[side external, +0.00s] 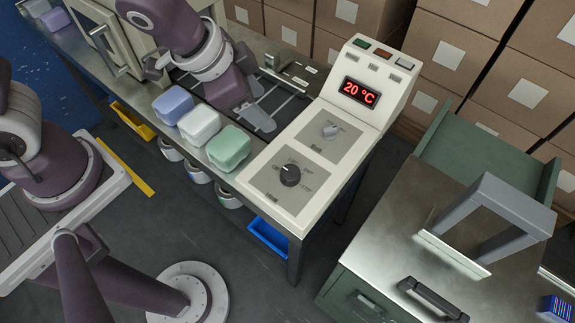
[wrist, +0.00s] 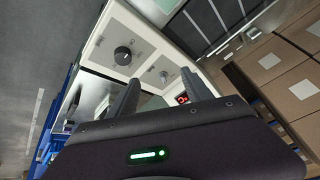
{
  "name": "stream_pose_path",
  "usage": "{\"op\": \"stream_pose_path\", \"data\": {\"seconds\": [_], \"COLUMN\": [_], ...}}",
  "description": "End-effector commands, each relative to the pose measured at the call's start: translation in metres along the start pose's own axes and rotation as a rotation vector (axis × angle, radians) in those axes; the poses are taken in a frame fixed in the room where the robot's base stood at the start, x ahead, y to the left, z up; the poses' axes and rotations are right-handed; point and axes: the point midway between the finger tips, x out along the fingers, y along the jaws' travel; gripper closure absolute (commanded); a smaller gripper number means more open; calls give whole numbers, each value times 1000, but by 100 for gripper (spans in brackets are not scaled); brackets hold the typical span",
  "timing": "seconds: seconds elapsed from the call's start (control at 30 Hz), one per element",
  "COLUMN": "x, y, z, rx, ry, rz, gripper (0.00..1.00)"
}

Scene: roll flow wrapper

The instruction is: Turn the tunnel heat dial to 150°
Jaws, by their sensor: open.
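The cream control panel (side external: 285,205) has two dials. A pale grey dial (side external: 330,131) sits on the upper grey plate, and a black dial (side external: 290,175) with printed markings sits on the lower one. The print is too small to tell which is the tunnel heat dial. The red display (side external: 359,92) reads 20 °C. My gripper (side external: 258,120) is open and empty, to the left of the panel and apart from both dials. In the wrist view, the pale dial (wrist: 163,75) appears between the fingertips (wrist: 160,78), farther off, and the black dial (wrist: 123,54) lies up and left.
Blue (side external: 172,105), white (side external: 199,125) and green (side external: 229,147) rounded blocks stand in a row along the bench's front edge, close to my gripper. A green cabinet (side external: 400,225) with a grey handle-shaped frame (side external: 500,205) stands right. Stacked cartons (side external: 480,55) fill the back.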

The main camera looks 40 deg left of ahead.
Motion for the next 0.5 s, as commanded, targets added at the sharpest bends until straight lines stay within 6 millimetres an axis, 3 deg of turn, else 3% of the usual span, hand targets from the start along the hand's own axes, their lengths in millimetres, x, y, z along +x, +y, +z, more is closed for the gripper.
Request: {"op": "stream_pose_path", "data": {"seconds": [0.03, 0.1, 0.2, 0.37, 0.5], "x": [20, 37, 49, 66, 93], "y": [23, 48, 66, 73, 77], "z": [6, 12, 18, 21, 22], "rx": [49, 95, 123, 127, 129], "ry": [-19, -31, -43, -47, -48], "rz": [62, 135, 191, 201, 196], "gripper": [42, 42, 42, 42, 42]}}
